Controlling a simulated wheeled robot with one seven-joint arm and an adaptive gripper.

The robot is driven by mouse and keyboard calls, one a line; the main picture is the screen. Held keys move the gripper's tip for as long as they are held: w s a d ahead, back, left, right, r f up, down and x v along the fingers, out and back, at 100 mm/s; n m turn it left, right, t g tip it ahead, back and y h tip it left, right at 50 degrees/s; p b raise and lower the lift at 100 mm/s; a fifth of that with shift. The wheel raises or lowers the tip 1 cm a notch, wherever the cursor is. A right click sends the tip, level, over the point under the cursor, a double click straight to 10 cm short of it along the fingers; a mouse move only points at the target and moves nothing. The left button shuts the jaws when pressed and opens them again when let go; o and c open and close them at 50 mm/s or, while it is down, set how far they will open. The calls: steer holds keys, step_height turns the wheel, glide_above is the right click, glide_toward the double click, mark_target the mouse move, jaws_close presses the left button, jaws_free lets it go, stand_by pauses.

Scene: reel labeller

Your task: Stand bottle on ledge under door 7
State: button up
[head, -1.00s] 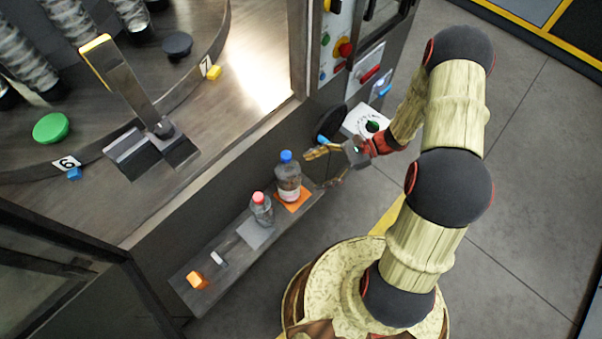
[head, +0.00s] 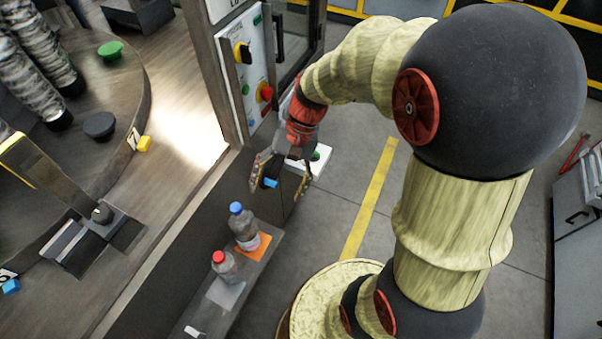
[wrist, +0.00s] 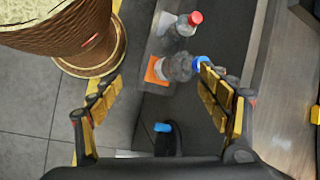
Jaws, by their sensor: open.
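Two clear bottles stand on the narrow grey ledge (head: 250,274). The blue-capped bottle (head: 245,232) stands at the orange square (head: 262,246), and the red-capped bottle (head: 226,268) stands at the grey square. My gripper (head: 279,190) is open and empty, above and beyond the blue-capped bottle in the head view. In the wrist view, my gripper (wrist: 158,82) has its fingers spread wide. The blue-capped bottle (wrist: 180,67) shows beyond them, partly behind the right finger, with the red-capped bottle (wrist: 181,31) farther off. The yellow-tabbed number 7 label (head: 133,138) is on the turntable rim.
A control panel (head: 247,75) with knobs and a red button stands behind my gripper. A small blue piece (wrist: 163,127) shows between the fingers, on something dark. The round turntable (head: 90,150) lies left. Grey floor (head: 335,210) is open right of the ledge.

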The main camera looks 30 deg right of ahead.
steer(key=s+d+r+n+t+h, duration=0.2)
steer(key=s+r+n+t+h, duration=0.3)
steer(key=r, duration=0.9)
steer(key=shift+s+r+n+t, duration=0.25)
steer(key=shift+s+n+t, duration=0.75)
steer(key=shift+s, duration=0.75)
